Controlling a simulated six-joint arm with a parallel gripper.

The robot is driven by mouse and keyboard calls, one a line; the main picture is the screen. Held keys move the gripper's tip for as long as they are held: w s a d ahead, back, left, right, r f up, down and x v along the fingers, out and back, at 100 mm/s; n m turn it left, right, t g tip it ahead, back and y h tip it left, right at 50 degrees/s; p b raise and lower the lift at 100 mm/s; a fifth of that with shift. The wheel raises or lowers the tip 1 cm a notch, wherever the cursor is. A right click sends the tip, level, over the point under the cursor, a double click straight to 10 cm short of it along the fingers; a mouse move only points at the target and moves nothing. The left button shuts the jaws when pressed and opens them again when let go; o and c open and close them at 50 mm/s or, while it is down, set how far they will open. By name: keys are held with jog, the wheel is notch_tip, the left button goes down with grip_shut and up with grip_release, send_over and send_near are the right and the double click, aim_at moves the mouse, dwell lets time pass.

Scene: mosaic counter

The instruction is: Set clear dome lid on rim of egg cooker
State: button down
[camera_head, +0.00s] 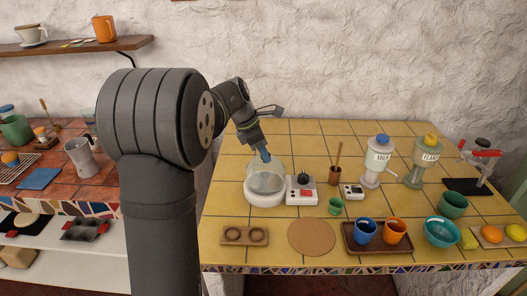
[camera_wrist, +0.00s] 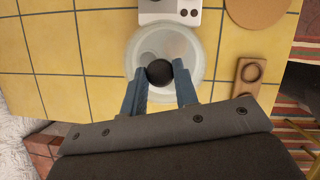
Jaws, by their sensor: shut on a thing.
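My gripper (camera_head: 265,155) points down over the yellow tiled counter, its blue fingers shut on the black knob of the clear dome lid (camera_head: 264,168). In the wrist view the knob (camera_wrist: 159,72) sits between the two fingertips, with the clear dome spread around it. The round white egg cooker (camera_head: 264,199) is directly below the lid, and the two look roughly centred on each other. The lid looks upright. I cannot tell whether its edge touches the cooker's rim or hangs slightly above it.
A white control box with a black knob (camera_head: 301,196) stands close on the cooker's right. A wooden two-hole holder (camera_head: 244,242) and a round cork mat (camera_head: 311,250) lie in front. A green cup (camera_head: 336,206), a brown tray (camera_head: 377,251) with cups and two dispensers stand further right.

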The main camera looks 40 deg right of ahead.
jog(key=shift+f, duration=0.95)
dwell(1.5)
jog(key=c, duration=1)
grip_release()
jog(key=shift+c, duration=0.2)
jog(key=shift+r, duration=3.5)
jog(key=shift+f, duration=0.1)
jog(key=shift+f, duration=3.4)
